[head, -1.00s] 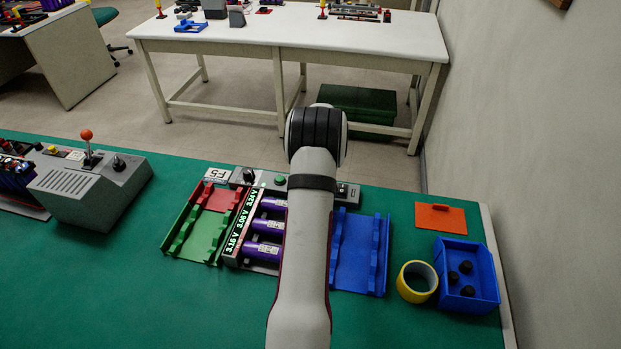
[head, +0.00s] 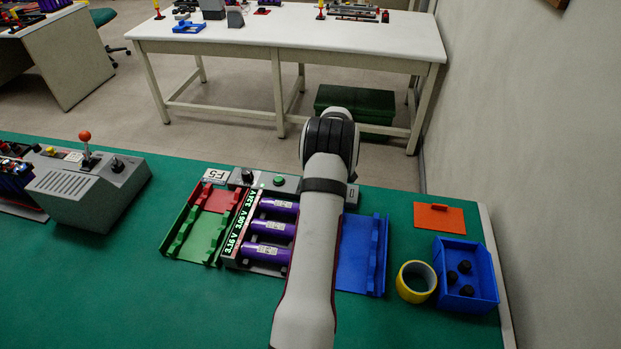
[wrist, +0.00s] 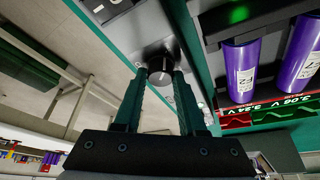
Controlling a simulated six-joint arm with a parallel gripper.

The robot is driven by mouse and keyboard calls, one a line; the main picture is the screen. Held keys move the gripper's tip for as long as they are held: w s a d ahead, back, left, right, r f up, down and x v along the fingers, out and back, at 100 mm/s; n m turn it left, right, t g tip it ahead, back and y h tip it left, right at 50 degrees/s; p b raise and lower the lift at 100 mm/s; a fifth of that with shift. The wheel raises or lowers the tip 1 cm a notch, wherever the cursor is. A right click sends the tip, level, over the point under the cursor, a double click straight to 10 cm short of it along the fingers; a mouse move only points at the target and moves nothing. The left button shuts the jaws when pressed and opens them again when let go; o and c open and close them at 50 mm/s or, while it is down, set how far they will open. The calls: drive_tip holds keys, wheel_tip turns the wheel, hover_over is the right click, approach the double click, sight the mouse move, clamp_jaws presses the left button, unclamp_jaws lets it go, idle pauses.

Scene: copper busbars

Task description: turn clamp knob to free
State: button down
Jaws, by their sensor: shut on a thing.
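In the wrist view the black round clamp knob (wrist: 160,67) stands on a grey plate. My gripper (wrist: 161,76) has its two dark fingers on either side of the knob and is shut on it. The knob's turn angle is hard to read. In the head view the knob and my fingers are hidden behind my arm. The battery fixture (head: 236,263) lies on the green mat with several purple cells (head: 273,229) in it. Its green light (wrist: 237,15) is lit in the wrist view.
A red and green tray (head: 203,236) lies left of the fixture, and a blue tray (head: 356,262) lies right of it. Further right are a yellow tape roll (head: 404,285), a blue bin (head: 483,291) and an orange plate (head: 439,218). A grey control box (head: 92,196) stands at left.

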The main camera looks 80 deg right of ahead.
drive_tip(key=shift+a+f, duration=0.1)
drive_tip(key=shift+c, duration=2.4)
unclamp_jaws()
drive_tip(key=v, duration=1.6)
drive_tip(key=shift+d, duration=0.2)
